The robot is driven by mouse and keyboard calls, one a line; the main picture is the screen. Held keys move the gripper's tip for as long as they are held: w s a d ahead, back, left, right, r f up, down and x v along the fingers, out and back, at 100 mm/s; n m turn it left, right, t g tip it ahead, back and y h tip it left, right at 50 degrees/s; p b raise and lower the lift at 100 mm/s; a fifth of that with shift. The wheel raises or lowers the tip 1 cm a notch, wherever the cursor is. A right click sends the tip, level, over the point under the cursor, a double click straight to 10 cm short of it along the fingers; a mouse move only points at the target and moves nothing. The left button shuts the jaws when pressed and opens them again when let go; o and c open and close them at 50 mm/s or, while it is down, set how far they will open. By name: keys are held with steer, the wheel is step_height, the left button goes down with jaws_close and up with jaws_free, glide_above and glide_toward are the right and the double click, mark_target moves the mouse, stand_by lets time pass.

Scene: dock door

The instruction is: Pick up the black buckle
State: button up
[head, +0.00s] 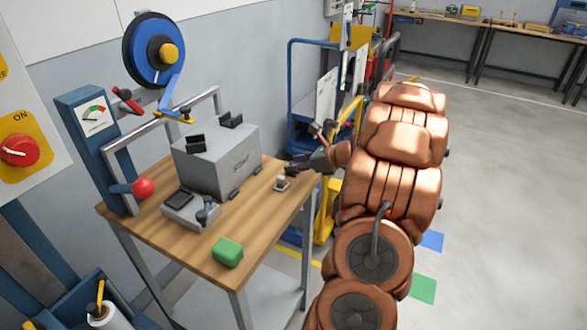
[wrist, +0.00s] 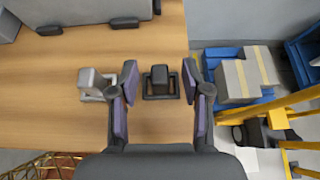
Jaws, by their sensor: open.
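The black buckle (wrist: 160,91) lies on the wooden table, near its right edge in the wrist view. It has a flat dark frame with a raised block in the middle. My gripper (wrist: 160,76) is open, with one finger at each side of the buckle and a gap to it. How high the fingertips are above the table I cannot tell. A silver-grey buckle (wrist: 94,84) lies just left of the left finger. In the head view my gripper (head: 303,164) is over the table's right end, beside the silver-grey buckle (head: 281,184); I cannot make out the black buckle there.
The table (head: 262,222) also bears a big grey box (head: 215,165), a small grey device (head: 190,212) and a green block (head: 228,252). A blue strap reel (head: 150,50) stands behind. Right of the table are yellow rails and cardboard boxes (wrist: 236,80).

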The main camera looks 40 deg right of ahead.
steer(key=shift+w+a+f, duration=0.1)
steer(key=shift+w+f, duration=0.15)
steer(key=shift+w, duration=0.2)
jaws_close()
